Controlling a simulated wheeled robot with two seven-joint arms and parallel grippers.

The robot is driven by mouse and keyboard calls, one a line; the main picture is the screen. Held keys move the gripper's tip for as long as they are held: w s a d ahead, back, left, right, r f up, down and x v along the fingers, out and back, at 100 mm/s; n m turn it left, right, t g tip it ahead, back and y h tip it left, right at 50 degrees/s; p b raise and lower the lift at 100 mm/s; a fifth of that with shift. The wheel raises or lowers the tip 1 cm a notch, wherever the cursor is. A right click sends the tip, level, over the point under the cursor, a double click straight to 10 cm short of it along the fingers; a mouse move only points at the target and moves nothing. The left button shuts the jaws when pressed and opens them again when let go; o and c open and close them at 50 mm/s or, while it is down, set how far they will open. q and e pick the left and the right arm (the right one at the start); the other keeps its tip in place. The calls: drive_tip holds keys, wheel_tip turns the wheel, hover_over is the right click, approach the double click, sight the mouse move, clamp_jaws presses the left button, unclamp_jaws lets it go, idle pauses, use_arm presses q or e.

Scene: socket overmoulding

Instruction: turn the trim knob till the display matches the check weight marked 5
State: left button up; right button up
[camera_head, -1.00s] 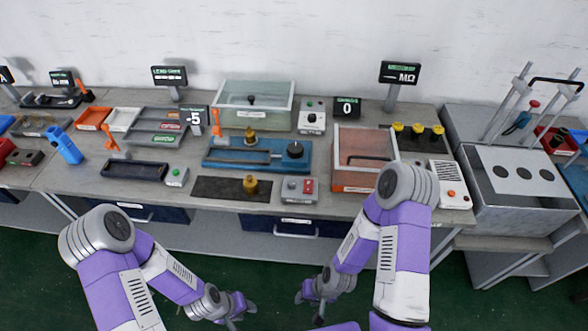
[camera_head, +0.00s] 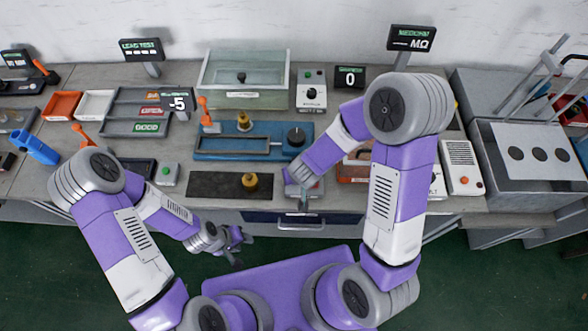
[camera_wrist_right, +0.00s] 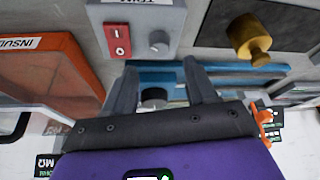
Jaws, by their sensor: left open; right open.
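A black knob (camera_head: 296,136) stands on the blue fixture (camera_head: 215,150). Another dark knob is on the white control box (camera_head: 311,92). I cannot tell which is the trim knob. A small display (camera_head: 178,103) reads -5; another (camera_head: 349,78) reads 0. Brass weights stand on the fixture (camera_head: 244,122) and the dark mat (camera_head: 250,181); no mark is legible. My right gripper (camera_wrist_right: 160,80) is open and empty. Beyond its fingers the black knob shows, apart from them. The grey switch box (camera_wrist_right: 135,30) is close by. My left gripper (camera_head: 238,248) is open, below the bench's front edge.
A glass-walled tank (camera_head: 245,95) stands at the back. An orange-walled box (camera_wrist_right: 45,70) is beside the switch box. A green-button box (camera_head: 167,174) and trays (camera_head: 150,128) are to the left. The dark mat (camera_head: 203,185) has bare room.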

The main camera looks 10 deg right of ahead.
drive_tip(key=b+x, duration=0.2)
drive_tip(key=x, duration=0.3)
drive_tip(key=shift+s+f, duration=0.1)
drive_tip(key=shift+f, duration=0.25)
drive_tip(key=shift+w+f, duration=0.2)
drive_tip(key=shift+f, duration=0.15)
drive_tip(key=c, duration=1)
drive_tip(key=shift+c, duration=0.2)
